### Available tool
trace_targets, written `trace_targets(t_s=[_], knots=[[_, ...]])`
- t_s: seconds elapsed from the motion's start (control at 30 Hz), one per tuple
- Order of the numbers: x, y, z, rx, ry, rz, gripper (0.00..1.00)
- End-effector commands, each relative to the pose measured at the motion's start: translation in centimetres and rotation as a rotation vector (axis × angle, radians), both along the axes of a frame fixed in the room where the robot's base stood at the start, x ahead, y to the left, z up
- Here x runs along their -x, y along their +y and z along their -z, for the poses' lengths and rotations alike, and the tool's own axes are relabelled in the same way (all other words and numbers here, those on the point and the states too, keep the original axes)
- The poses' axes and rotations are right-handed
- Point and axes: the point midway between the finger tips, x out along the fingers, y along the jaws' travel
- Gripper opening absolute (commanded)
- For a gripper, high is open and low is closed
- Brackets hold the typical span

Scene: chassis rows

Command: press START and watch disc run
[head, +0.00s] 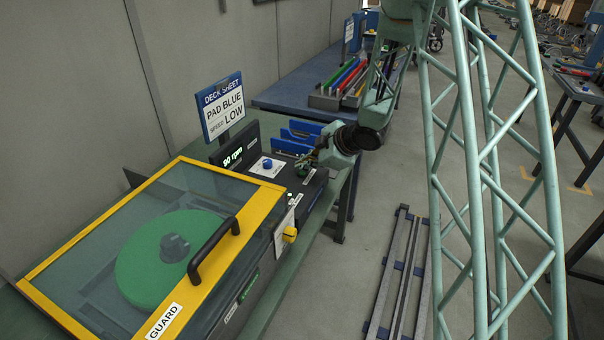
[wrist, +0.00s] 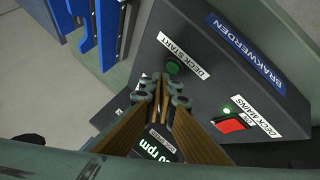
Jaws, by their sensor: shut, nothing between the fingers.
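The green DECK START button (wrist: 172,68) sits on the dark control box (wrist: 190,45). My gripper (wrist: 161,78) is shut and empty, its fingertips just beside the button in the wrist view; I cannot tell whether they touch it. In the head view my gripper (head: 310,158) is over the box's far end. The green disc (head: 150,262) with a grey hub lies under the clear, yellow-framed guard (head: 205,172), which is down. One picture cannot show whether the disc turns. The display (head: 233,157) reads 90 rpm. The deck sheet (head: 222,106) reads PAD BLUE, SPEED LOW.
A red DECK MAINS switch (wrist: 230,124) with a lit green lamp is on the same box. A blue knob (head: 267,164) and a yellow knob (head: 290,234) are nearby. Blue racks (head: 298,134) stand behind the box. A metal frame (head: 398,275) lies on the floor.

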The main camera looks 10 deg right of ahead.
Motion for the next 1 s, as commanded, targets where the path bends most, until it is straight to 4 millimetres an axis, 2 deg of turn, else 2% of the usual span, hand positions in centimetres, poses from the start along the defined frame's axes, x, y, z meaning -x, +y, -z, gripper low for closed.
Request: trace_targets(t_s=[1.0], knots=[[0.0, 0.0, -5.0, 0.0, 0.0, 0.0, 0.0]])
